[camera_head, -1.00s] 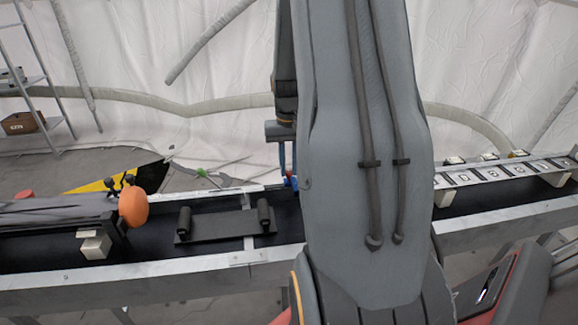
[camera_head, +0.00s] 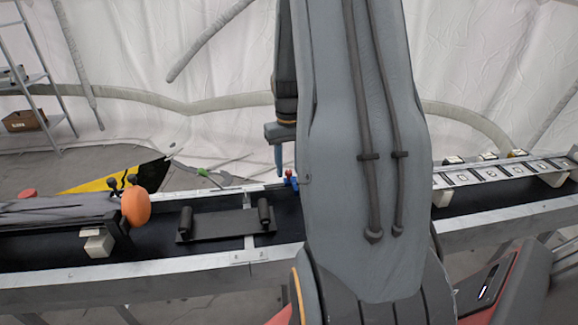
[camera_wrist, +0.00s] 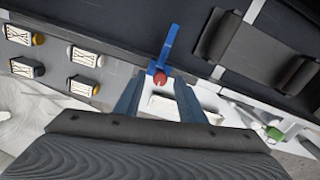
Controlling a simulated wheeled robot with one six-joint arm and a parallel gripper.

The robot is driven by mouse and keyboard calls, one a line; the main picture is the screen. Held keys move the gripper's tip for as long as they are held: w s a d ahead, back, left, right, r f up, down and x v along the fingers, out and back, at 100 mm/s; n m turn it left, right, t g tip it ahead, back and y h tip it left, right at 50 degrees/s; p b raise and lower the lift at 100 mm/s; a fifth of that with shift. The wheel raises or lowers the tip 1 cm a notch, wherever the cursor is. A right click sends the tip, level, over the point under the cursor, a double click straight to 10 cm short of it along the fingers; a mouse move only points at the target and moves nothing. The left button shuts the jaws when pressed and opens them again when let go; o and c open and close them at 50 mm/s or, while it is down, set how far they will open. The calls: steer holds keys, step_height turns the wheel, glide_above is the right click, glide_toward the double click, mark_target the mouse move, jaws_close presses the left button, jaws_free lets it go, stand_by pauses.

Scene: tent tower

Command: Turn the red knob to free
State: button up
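The red knob (camera_wrist: 159,79) shows in the wrist view at the base of a blue lever (camera_wrist: 168,45), near the edge of the black bench surface. In the head view the small red knob (camera_head: 288,173) and its blue part (camera_head: 294,183) sit just left of my arm, partly hidden by it. My gripper (camera_wrist: 158,82) is open, its two blue-grey fingers apart on either side of the knob in the picture. I cannot tell whether they touch it. In the head view my gripper (camera_head: 279,168) points down beside the knob.
A black plate with two rollers (camera_head: 222,226) lies left of the knob. An orange round end (camera_head: 136,207) stands further left. A row of white labelled tiles (camera_head: 495,173) runs along the bench at right. A shelf (camera_head: 35,85) stands at the back left.

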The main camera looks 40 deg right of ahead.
mark_target(288, 171)
steer(key=shift+r, duration=0.1)
step_height(288, 171, up, 8)
steer(key=shift+f+b, duration=0.15)
steer(key=shift+b, duration=0.85)
steer(key=shift+a, duration=0.1)
steer(key=s+a+f+n, duration=0.1)
steer(key=s+a, duration=0.2)
steer(key=a, duration=0.6)
steer(key=s+a+f+n+t, duration=0.1)
steer(key=s+a+f, duration=0.1)
steer(key=a, duration=0.8)
steer(key=s+a+f+n, duration=0.1)
steer(key=s+a, duration=0.3)
steer(key=a, duration=0.5)
steer(key=shift+s+a+f+n, duration=0.3)
steer(key=shift+s+f+n, duration=0.05)
steer(key=shift+n, duration=0.05)
